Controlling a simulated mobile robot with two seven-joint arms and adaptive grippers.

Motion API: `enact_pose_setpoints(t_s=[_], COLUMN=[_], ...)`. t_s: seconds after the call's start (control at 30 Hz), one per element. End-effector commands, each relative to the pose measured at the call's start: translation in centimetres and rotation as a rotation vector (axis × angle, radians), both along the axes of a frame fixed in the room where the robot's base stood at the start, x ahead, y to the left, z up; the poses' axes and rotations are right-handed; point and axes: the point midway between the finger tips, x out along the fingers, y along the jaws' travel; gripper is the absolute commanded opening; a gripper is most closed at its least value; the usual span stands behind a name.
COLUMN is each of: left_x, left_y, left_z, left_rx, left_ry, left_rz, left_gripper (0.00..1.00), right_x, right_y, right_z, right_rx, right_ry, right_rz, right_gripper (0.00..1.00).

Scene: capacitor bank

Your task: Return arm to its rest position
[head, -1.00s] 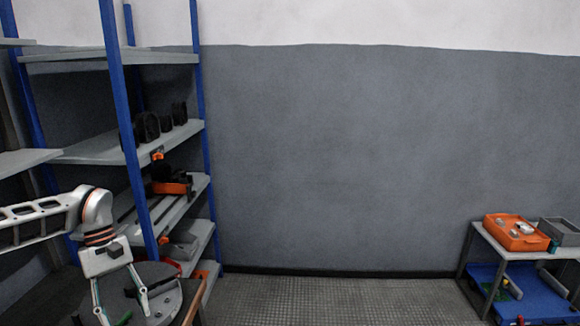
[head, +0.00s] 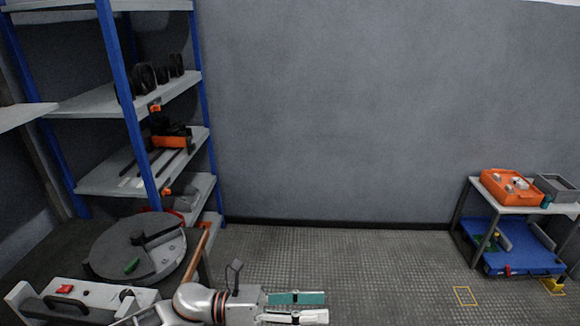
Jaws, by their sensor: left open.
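My left arm (head: 200,302) comes in from the lower left along the bottom edge of the head view. Its silver and white wrist has orange rings. My left gripper (head: 322,307) points to the right, with its two fingers apart, one teal and one white. Nothing shows between the fingers. The gripper is over the floor in the picture, to the right of the table with the round grey disc (head: 107,250). My right arm and gripper are not in view.
A blue-post shelf (head: 92,104) with grey boards stands at the left. A small table (head: 518,206) at the right holds an orange tray (head: 511,187) and a grey bin (head: 557,187). The patterned floor (head: 360,262) between them is clear.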

Motion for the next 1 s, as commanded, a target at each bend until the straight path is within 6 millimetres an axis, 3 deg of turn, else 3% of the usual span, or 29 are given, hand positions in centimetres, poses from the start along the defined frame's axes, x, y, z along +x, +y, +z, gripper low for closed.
enact_pose_setpoints(t_s=[0.13, 0.27, 0.37, 0.5, 0.67, 0.8, 1.0], left_x=[1.0, 2.7, 3.6, 3.6, 0.7, -3.7, -8.7], left_y=[-0.5, 1.4, 3.9, 8.7, 15.2, 20.1, 23.9], left_z=[1.0, 0.2, -1.8, -6.4, -13.5, -19.0, -23.2], left_rx=[-0.193, -0.361, -0.495, -0.698, -0.957, -1.176, -1.375], left_ry=[0.378, 0.722, 0.994, 1.373, 1.787, 2.066, 2.263], left_rz=[0.195, 0.362, 0.487, 0.663, 0.873, 1.034, 1.170], left_gripper=[0.47, 0.47, 0.47, 0.47, 0.47, 0.47, 0.47], right_x=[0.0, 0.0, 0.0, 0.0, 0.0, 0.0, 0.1], right_y=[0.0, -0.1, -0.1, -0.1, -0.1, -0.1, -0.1], right_z=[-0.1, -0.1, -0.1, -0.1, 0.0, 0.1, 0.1], right_rx=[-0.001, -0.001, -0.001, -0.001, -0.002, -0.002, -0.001], right_ry=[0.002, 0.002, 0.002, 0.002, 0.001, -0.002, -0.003], right_rz=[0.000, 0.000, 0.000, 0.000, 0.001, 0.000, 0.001], right_gripper=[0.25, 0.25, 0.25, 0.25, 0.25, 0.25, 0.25])
